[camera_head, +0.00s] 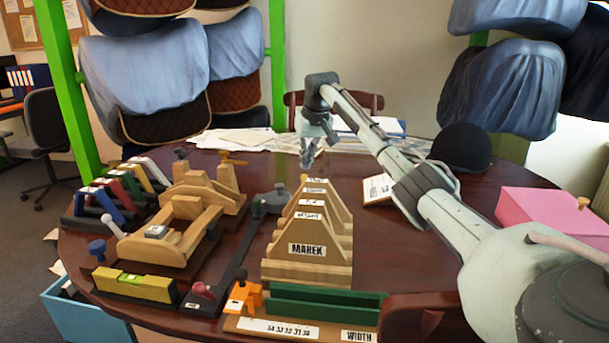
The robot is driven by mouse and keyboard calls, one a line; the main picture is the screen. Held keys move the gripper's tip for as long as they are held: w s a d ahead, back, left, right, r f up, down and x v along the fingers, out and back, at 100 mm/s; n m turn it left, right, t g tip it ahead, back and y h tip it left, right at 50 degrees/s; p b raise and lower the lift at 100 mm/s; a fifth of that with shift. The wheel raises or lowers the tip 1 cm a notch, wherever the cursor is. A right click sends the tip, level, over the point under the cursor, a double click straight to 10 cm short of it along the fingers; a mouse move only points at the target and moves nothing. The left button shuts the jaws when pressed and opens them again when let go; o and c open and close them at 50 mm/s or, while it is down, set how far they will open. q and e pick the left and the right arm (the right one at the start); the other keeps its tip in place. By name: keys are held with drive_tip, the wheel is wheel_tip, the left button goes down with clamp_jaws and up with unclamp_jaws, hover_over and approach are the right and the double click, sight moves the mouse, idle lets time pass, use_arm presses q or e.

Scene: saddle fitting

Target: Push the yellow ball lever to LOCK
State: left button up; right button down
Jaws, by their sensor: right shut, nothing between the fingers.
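A small yellow ball (304,178) shows at the far end of the row of wooden triangular templates (320,232); any arm under it is hidden. Another yellow knob (583,203) stands by the pink box. I cannot tell for certain which belongs to the task's lever, and no LOCK mark is readable. My right gripper (309,160) hangs fingers down over the far middle of the table, shut and empty. It appears just above and behind the first yellow ball, apart from it in the picture. My left gripper is not in view.
A wooden clamp frame (180,228) and coloured blocks (110,203) fill the left. A red-ball lever (204,290) and a green-slotted width gauge (325,305) are in front. A black helmet (462,147) and pink box (550,212) stand right. Bare tabletop (375,255) lies right of the templates.

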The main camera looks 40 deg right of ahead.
sight(305, 175)
drive_tip(key=shift+f, duration=1.55)
idle(0.4)
drive_tip(key=shift+s+a, duration=0.15)
drive_tip(key=shift+a, duration=0.05)
drive_tip(key=shift+s+a+f, duration=0.1)
drive_tip(key=shift+s+a, duration=0.25)
drive_tip(key=shift+a, duration=0.05)
drive_tip(key=shift+s+a, duration=0.65)
drive_tip(key=shift+a, duration=0.2)
drive_tip(key=shift+w+d, duration=0.35)
drive_tip(key=shift+d, duration=0.1)
drive_tip(key=shift+r, duration=3.6)
